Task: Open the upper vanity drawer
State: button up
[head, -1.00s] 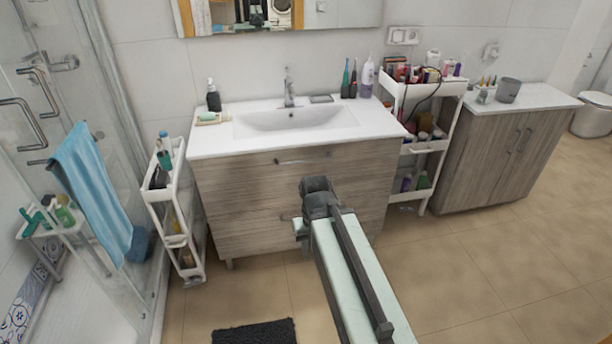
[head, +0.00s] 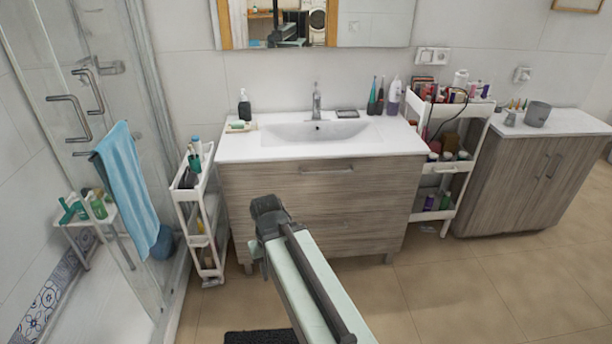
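The vanity (head: 235,190) is a wood-grain cabinet under a white sink top. Its upper drawer (head: 385,180) is shut, with a slim metal bar handle (head: 327,170) near the top edge. A lower drawer front lies below it, also shut and partly hidden by my arm. My arm reaches in from the bottom of the head view, its joint in front of the vanity's left part. My gripper (head: 256,252) is mostly hidden beyond that joint, low and to the left of the upper handle. It appears apart from the handle; its fingers cannot be made out.
A narrow white cart (head: 205,215) stands close to the vanity's left, beside the glass shower with a blue towel (head: 128,180). A white cosmetics cart (head: 447,168) and a wood cabinet (head: 530,180) stand at right. A dark mat (head: 262,338) lies on the floor; tiles right of my arm are clear.

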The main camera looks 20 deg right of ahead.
aim_at(307, 187)
jog(key=u, duration=0.1)
jog(key=i, duration=1.5)
jog(key=u, duration=0.05)
